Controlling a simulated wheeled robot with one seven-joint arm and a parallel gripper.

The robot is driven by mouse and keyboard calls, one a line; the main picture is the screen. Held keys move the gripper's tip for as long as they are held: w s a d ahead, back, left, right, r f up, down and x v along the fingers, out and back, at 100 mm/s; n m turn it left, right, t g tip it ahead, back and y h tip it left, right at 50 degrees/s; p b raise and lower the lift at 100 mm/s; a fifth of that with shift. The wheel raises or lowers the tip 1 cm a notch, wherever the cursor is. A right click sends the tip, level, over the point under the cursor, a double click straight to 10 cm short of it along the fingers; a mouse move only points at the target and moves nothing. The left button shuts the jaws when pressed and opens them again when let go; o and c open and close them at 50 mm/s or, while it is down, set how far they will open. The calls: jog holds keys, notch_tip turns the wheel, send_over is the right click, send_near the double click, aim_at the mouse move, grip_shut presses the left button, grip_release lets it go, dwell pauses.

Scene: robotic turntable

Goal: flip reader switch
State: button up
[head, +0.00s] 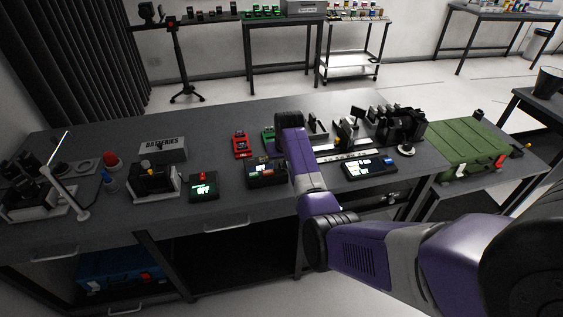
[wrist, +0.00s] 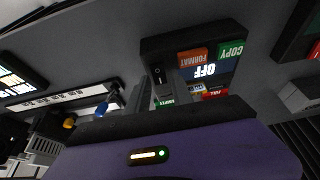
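The reader (head: 265,173) is a dark box on the near part of the table, left of my arm. In the wrist view the reader (wrist: 224,82) appears upside down, with FORMAT and COPY labels and a lit display reading OFF. A small black rocker switch (wrist: 157,73) sits at its left side in that view. My gripper's purple body (wrist: 215,147) with a lit indicator fills the bottom of the wrist view. In the head view my arm's purple links hide the gripper.
Beside the reader stand a black device with a green OFF display (head: 203,188) and a lit keypad panel (head: 369,168). A red tray (head: 240,144) and a green tray (head: 267,135) lie behind it. A BATTERIES box (head: 162,149) and a green case (head: 466,147) are further off.

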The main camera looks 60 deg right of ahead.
grip_shut()
jog(key=shift+w+d+f+g+y+b, duration=0.1)
jog(key=shift+w+d+g+y+b, duration=0.15)
jog(key=shift+g+y+b, duration=0.3)
jog(key=shift+w+d+f+g+y+b, duration=0.15)
jog(key=shift+g+y+b, duration=0.3)
jog(key=shift+y+b, duration=0.5)
jog(key=shift+b, duration=0.8)
jog(key=shift+g, duration=0.3)
jog(key=shift+r, duration=0.2)
